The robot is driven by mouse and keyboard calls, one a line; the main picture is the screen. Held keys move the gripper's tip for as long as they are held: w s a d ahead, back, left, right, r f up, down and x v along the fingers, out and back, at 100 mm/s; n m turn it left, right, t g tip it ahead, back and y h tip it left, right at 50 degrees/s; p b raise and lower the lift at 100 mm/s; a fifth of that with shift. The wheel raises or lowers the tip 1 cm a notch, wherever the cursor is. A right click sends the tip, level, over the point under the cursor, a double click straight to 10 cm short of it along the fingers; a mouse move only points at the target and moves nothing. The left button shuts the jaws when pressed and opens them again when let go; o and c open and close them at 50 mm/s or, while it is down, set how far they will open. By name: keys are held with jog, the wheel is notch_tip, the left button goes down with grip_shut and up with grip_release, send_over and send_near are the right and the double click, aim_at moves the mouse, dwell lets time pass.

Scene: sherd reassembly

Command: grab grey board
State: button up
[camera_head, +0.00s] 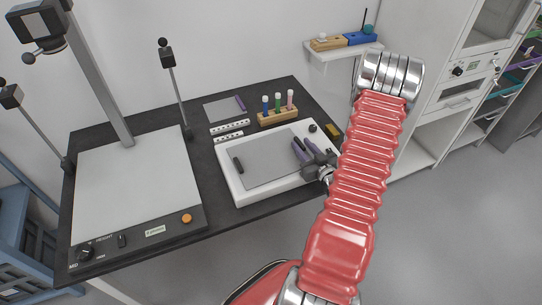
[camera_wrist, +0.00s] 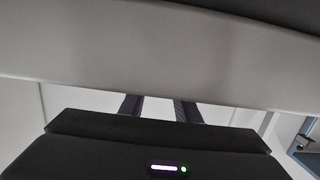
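A flat grey board (camera_head: 268,160) lies on a white slab (camera_head: 237,196) on the black table, with a small dark bar (camera_head: 238,165) at its left end. A smaller grey sheet (camera_head: 219,110) with a purple strip lies farther back. My gripper (camera_head: 303,150) is over the right part of the slab, by the grey board's right edge. Its two fingers stand apart with nothing seen between them. The fingers also show in the wrist view (camera_wrist: 158,110), below a broad pale grey band that I cannot identify. I cannot tell whether the fingertips touch the board.
A wooden rack (camera_head: 278,117) with several coloured tubes stands behind the slab. Black-and-white scale bars (camera_head: 230,127) lie left of it. A copy stand (camera_head: 135,190) with a pale base fills the left of the table. A yellow block (camera_head: 333,129) lies at the right edge.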

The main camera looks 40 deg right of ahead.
grip_shut()
jog(key=shift+r, duration=0.15)
dwell(0.4)
